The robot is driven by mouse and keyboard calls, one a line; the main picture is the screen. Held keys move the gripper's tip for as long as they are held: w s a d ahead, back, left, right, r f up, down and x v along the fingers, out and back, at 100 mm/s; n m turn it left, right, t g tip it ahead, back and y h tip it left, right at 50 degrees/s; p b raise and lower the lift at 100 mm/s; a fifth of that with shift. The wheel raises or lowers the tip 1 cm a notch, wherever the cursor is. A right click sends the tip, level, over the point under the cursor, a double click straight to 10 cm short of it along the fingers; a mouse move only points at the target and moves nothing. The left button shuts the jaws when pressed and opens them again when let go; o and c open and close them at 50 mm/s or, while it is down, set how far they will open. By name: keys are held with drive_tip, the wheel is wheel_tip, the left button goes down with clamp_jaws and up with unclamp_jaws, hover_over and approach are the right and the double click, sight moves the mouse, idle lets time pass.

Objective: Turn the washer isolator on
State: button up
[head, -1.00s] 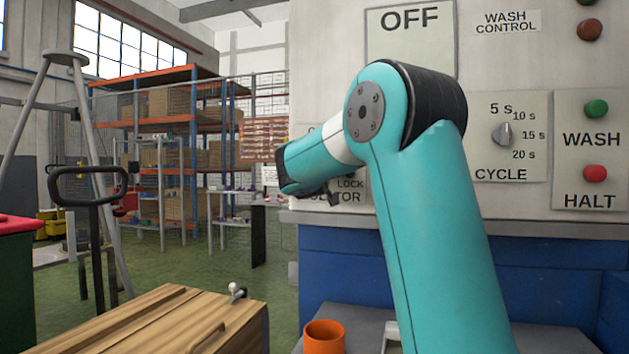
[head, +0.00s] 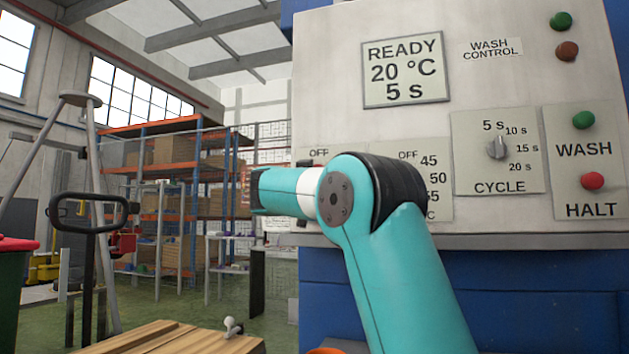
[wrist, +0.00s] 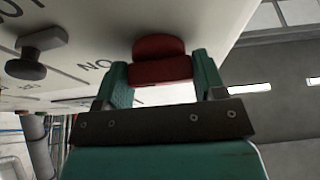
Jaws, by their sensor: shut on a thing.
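The isolator's red knob (wrist: 160,62) is in the wrist view, on the pale panel. My gripper (wrist: 162,74) is shut on this knob, with one teal finger at each side. Letters that seem to be a rotated "ON" (wrist: 95,65) stand beside the knob. In the head view, my arm covers most of the isolator plate, and its "OFF" mark (head: 318,153) shows above the arm. The gripper's jaws and the knob are hidden there. The washer display (head: 403,70) reads "READY 20 °C 5 s".
A dark knob (wrist: 38,52) stands out from the panel near my gripper. The cycle dial (head: 497,148), green WASH button (head: 583,120) and red HALT button (head: 592,181) are to the right. A wooden box (head: 165,340) is low at the front left.

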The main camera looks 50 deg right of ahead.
idle(0.4)
drive_tip(key=o, duration=0.9)
drive_tip(key=b+v, duration=0.4)
drive_tip(key=v, duration=1.3)
drive_tip(key=shift+s+a+f, duration=0.1)
drive_tip(key=shift+a, duration=0.05)
